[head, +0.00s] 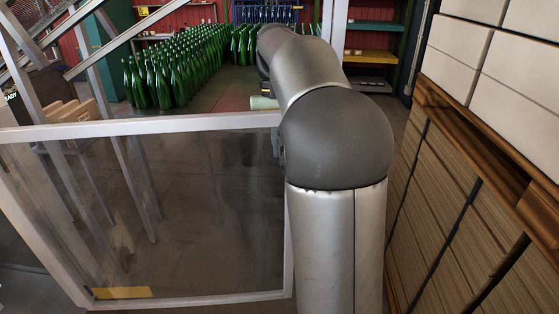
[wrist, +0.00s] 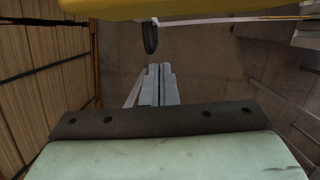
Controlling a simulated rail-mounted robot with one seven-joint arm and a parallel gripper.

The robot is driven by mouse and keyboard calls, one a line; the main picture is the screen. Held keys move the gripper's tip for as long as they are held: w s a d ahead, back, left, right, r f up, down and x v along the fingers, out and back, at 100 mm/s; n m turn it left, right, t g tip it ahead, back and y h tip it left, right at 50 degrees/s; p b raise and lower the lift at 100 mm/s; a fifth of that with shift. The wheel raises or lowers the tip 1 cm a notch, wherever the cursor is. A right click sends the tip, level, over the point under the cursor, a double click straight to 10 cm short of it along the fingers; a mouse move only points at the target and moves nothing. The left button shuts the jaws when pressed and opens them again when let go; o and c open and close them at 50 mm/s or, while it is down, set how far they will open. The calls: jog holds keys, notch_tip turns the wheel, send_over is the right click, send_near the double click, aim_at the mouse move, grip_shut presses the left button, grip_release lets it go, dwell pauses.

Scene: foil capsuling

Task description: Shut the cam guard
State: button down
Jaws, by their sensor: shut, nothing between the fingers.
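A guard panel, clear with a pale metal frame (head: 140,128), fills the lower left of the head view. A yellow label (head: 122,293) is at its lower left corner. I cannot tell from this view how far the panel stands open. My arm crosses in front of the scene at the panel's right edge and hides what lies behind it. My gripper (wrist: 159,68) shows in the wrist view with its grey fingers together and empty. A dark rounded piece (wrist: 150,38), perhaps a handle, is just beyond the fingertips, apart from them in the picture.
A yellow bar (wrist: 185,8) crosses the top of the wrist view. Many green bottles (head: 175,75) stand on a table at the back. Stacked cartons (head: 450,215) and a wooden pallet (head: 480,150) close off the right side. Bare floor shows through the panel.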

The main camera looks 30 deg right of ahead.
jog(key=shift+s+a+f+p, duration=0.2)
jog(key=shift+s+a, duration=0.1)
jog(key=shift+s, duration=0.35)
jog(key=shift+s+a+f+p, duration=0.15)
jog(key=shift+s+a, duration=0.15)
jog(key=shift+s, duration=0.35)
jog(key=shift+s+a+f+p, duration=0.1)
jog(key=shift+s+a+f, duration=0.15)
jog(key=shift+s, duration=0.4)
jog(key=shift+a, duration=0.1)
